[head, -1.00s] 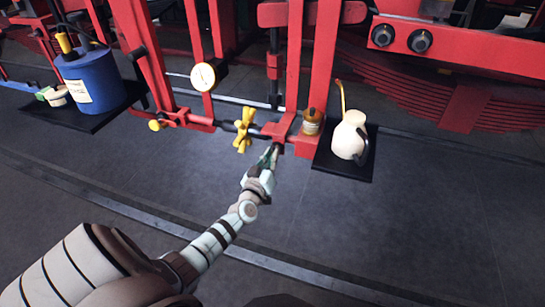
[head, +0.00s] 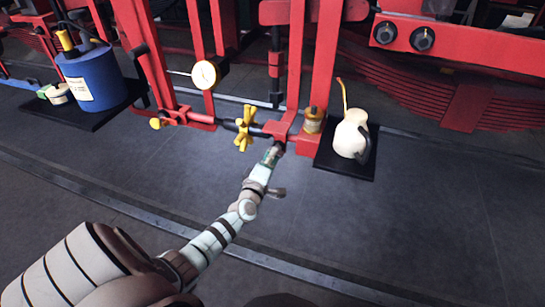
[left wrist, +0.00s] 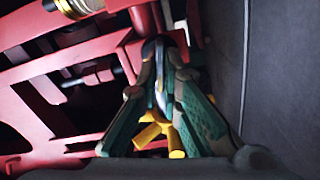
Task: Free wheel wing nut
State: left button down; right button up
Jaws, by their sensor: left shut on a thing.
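My left gripper (head: 273,154) reaches the underside of the red bracket (head: 283,131) near the bottom of the red frame. In the left wrist view its green-grey fingers (left wrist: 161,62) converge and are shut on a small pale metallic piece between them, which looks like the wing nut; the fingers mostly hide it. The yellow lobed wheel (head: 244,128) sits on the dark horizontal rod, left of the gripper and apart from it. It also shows below the fingers in the left wrist view (left wrist: 152,135). My right gripper is not in view.
A cream oil can (head: 351,135) stands on a black tray (head: 345,166) to the right, and an amber jar (head: 313,120) beside the bracket. A dial gauge (head: 205,74) hangs above the rod. A blue drum (head: 90,78) stands at left. The floor in front is clear.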

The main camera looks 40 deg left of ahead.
pick_arm(q)
jog(key=n+b, duration=0.1)
jog(key=n, duration=0.5)
jog(key=shift+f+n, duration=0.15)
jog(key=shift+n, duration=0.15)
dwell(0.4)
jog(key=c, duration=1.8)
grip_release()
jog(key=shift+o, duration=0.2)
jog(key=v, duration=1.2)
jog(key=shift+w, duration=0.1)
